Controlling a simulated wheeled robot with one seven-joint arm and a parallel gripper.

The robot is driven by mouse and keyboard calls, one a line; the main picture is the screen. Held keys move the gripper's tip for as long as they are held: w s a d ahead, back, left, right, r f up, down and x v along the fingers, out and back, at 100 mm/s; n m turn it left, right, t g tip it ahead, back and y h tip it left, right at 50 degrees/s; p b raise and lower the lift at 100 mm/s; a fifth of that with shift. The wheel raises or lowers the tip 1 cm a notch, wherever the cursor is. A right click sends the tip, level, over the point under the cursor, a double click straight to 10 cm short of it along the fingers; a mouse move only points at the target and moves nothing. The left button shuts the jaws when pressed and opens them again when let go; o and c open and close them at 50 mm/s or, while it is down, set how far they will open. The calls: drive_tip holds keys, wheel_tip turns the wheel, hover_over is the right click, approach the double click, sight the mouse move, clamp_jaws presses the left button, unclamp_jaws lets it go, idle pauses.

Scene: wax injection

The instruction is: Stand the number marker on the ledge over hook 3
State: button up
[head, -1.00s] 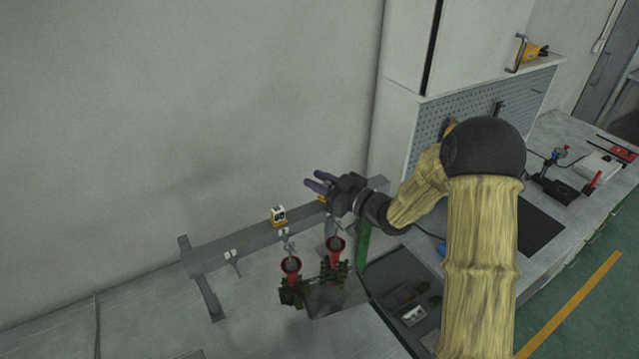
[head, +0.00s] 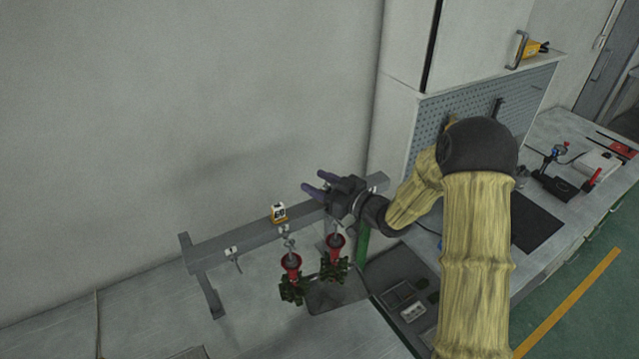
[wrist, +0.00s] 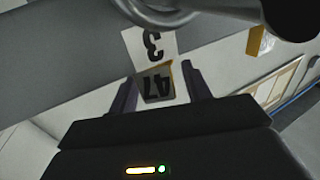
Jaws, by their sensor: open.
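The number marker (wrist: 158,88), a small piece with yellow edges and a dark 47, shows in the wrist view between my fingers. My gripper (wrist: 159,72) is open, with a finger on each side of it; whether it rests on the ledge is unclear. Just beyond it is a white label (wrist: 150,44) with a 3, seen upside down, on the grey ledge (wrist: 85,75). In the head view my gripper (head: 313,181) is over the right part of the ledge (head: 240,233) and hides this marker.
Another yellow-edged marker (head: 278,212) stands on the ledge to the left. Red-topped green wax trees (head: 291,287) and (head: 335,268) hang from hooks below. A grey tray area (head: 410,300) and a workbench lie to the right. Bare wall is behind.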

drive_tip(key=b+v, duration=0.4)
drive_tip(key=v, duration=0.8)
drive_tip(key=shift+b, duration=0.3)
drive_tip(key=s+d+f+m+h, duration=0.3)
drive_tip(key=d+f+m+h, duration=0.35)
drive_tip(key=h, duration=0.65)
drive_tip(key=s+d+m+g+h, duration=0.2)
drive_tip(key=s+m+g, duration=0.3)
drive_tip(key=s, duration=1.1)
drive_tip(key=shift+s+d+g, duration=0.4)
drive_tip(key=shift+d+g, duration=0.05)
drive_tip(key=shift+g, duration=0.65)
